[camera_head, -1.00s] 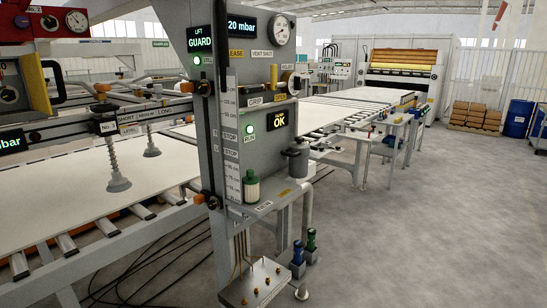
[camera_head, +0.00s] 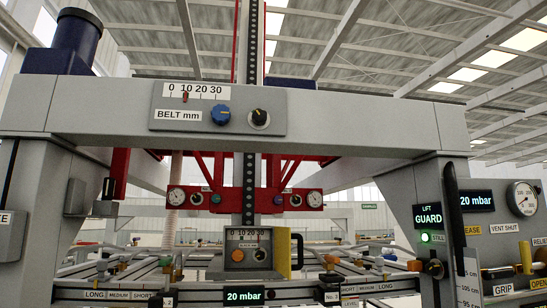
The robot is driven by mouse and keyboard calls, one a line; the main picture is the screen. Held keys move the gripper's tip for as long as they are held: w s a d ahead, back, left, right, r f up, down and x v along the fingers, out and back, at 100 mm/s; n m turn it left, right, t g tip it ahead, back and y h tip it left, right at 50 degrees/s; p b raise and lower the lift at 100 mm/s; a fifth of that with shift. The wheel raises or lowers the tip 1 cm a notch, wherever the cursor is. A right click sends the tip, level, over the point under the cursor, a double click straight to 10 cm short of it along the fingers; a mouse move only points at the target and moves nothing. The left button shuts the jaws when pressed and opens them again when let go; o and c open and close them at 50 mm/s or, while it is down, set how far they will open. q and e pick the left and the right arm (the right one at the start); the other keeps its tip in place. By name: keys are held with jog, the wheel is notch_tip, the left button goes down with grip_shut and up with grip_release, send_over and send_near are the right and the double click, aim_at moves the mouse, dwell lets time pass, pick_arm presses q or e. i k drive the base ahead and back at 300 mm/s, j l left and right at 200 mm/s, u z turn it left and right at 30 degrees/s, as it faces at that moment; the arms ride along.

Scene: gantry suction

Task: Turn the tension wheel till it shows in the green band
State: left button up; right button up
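A grey panel (camera_head: 270,125) on the gantry's cross beam carries a belt scale (camera_head: 197,92) marked 0 to 30, labelled "BELT mm". Its red pointer (camera_head: 185,97) stands near 10. A blue scalloped wheel (camera_head: 220,116) sits right of the label, and a black knob (camera_head: 259,118) with a light mark is right of it. I cannot tell from any label which is the tension wheel. I see no green band on this scale. Neither of my grippers shows in the head view.

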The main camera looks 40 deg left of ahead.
aim_at(237, 255)
jog(key=u, duration=1.55)
